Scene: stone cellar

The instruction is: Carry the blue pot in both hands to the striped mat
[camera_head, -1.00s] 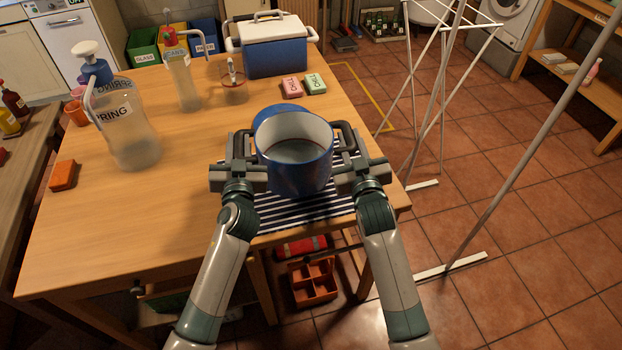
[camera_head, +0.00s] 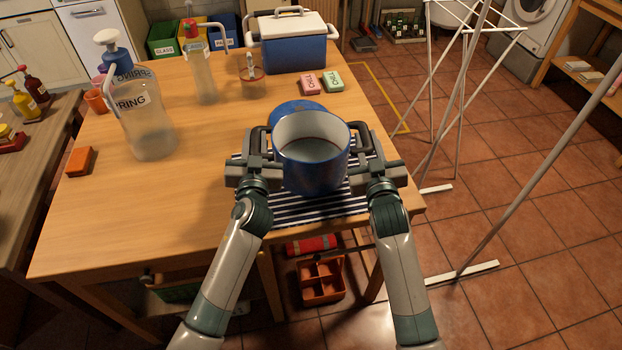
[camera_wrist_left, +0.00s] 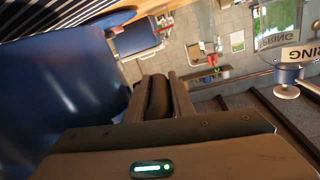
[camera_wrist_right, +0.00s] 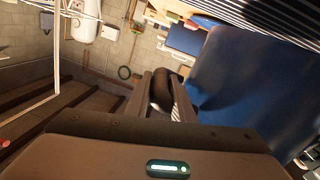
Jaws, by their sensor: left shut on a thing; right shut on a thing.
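The blue pot (camera_head: 313,176) is upright, open at the top and pale inside, with a dark handle on each side. It is over the striped mat (camera_head: 300,211); I cannot tell whether its base touches the mat. My left gripper (camera_head: 262,150) is shut on the pot's left handle, and the left wrist view shows that handle (camera_wrist_left: 159,97) between the fingers. My right gripper (camera_head: 364,148) is shut on the right handle (camera_wrist_right: 161,90). The pot hides the middle of the mat.
A blue round thing (camera_head: 294,106) lies just behind the pot. Pink soap (camera_head: 309,84), green soap (camera_head: 333,81) and a blue-white cooler (camera_head: 292,47) are further back. A large clear bottle (camera_head: 150,128) stands left. The table's (camera_head: 150,215) left front is clear. A drying rack (camera_head: 458,110) stands right.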

